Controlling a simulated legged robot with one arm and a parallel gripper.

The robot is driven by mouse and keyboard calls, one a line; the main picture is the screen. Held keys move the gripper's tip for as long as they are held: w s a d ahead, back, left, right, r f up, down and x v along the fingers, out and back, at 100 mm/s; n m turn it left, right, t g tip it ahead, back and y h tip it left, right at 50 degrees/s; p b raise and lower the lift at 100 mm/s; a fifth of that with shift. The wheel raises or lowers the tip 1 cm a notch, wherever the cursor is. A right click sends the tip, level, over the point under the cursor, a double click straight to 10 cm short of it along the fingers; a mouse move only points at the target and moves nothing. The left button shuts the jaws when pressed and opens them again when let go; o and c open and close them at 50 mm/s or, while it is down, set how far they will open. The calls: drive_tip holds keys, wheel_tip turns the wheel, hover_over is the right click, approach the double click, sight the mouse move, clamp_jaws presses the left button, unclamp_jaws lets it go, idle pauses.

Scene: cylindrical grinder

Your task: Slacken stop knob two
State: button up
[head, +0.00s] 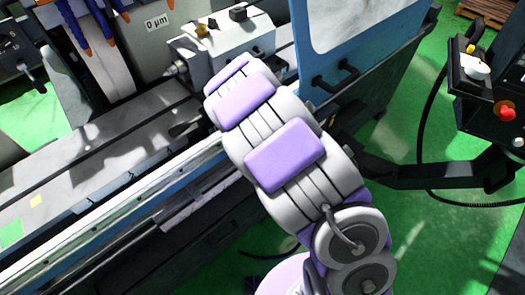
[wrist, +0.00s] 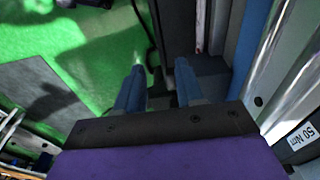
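My gripper (wrist: 159,88) shows in the wrist view with its two blue fingers apart. Nothing is clearly held between them; a dark machine part lies beyond the right finger. In the head view my arm reaches over the front of the grinder (head: 95,190), and its own links hide the gripper. I cannot pick out stop knob two with certainty in either view.
A blue door panel (head: 345,25) with black handles stands right of my arm. A control box (head: 490,85) with a red button sits far right on a dark arm. A "50 Nm" label (wrist: 301,135) shows in the wrist view.

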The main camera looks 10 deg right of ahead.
drive_tip(key=a+r, duration=0.1)
drive_tip(key=s+a+r, duration=0.1)
drive_tip(key=a+r, duration=0.1)
drive_tip(key=shift+s+p, duration=0.35)
idle(0.3)
drive_tip(key=a+r+p, duration=0.2)
drive_tip(key=a+r, duration=0.1)
drive_tip(key=r, duration=1.4)
drive_tip(key=shift+s, duration=0.45)
